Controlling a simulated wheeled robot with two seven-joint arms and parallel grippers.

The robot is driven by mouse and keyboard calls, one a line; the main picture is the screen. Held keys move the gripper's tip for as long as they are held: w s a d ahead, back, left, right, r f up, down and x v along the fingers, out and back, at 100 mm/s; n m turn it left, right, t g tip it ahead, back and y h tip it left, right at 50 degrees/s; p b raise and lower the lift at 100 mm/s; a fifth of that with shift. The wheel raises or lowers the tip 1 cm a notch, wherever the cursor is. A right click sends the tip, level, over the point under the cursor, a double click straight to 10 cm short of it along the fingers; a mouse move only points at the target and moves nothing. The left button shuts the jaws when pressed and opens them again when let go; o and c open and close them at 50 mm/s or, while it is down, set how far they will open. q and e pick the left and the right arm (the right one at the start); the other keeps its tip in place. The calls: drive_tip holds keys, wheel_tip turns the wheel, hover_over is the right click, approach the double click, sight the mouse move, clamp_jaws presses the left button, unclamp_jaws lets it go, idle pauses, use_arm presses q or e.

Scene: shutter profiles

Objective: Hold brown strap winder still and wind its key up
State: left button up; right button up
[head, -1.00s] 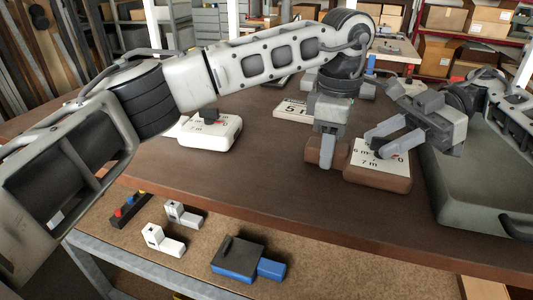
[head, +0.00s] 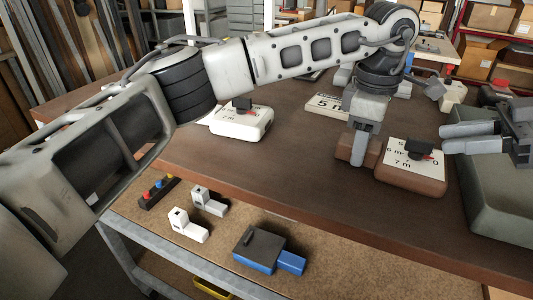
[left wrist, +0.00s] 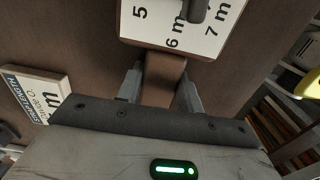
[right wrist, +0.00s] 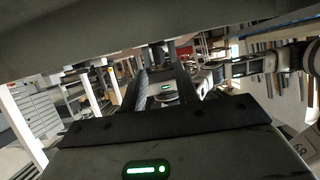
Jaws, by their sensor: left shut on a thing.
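The brown strap winder (head: 411,178) lies on the table, its white dial face marked in metres. Its black key (head: 417,147) stands on the dial with a red pointer beside it. My left gripper (head: 359,150) is shut on the winder's brown end tab (left wrist: 163,78), with one finger on each side of it. The dial's edge (left wrist: 190,40) and part of the key show above in the left wrist view. My right gripper (head: 448,140) is right of the winder, apart from the key. Its fingers (right wrist: 162,78) are open with nothing between them.
A white winder (head: 242,122) with a black key stands at the left. A label plate (head: 330,105) lies behind my left gripper. Small parts and a blue block (head: 257,250) lie on the lower shelf.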

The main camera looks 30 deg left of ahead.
drive_tip(key=v, duration=0.7)
drive_tip(key=s+a+r+g+y, duration=0.2)
drive_tip(key=s+a+r+g, duration=0.15)
drive_tip(key=s+a, duration=0.3)
drive_tip(key=s+a+r+g+y, duration=0.2)
drive_tip(key=s+a+g, duration=0.3)
drive_tip(key=s+a, duration=0.15)
drive_tip(key=s+a+r+g+y, duration=0.2)
drive_tip(key=s+a+r+g, duration=0.15)
drive_tip(key=s+a, duration=0.35)
drive_tip(key=s+a+f+n+t+y, duration=0.1)
drive_tip(key=s+a+f+t+y, duration=0.2)
drive_tip(key=a, duration=0.4)
wheel_tip(320, 180, down, 3)
drive_tip(key=shift+s+r+n+y, duration=0.15)
drive_tip(key=shift+s+n+y, duration=0.15)
drive_tip(key=shift+s+y, duration=0.35)
drive_tip(key=shift+r, duration=0.1)
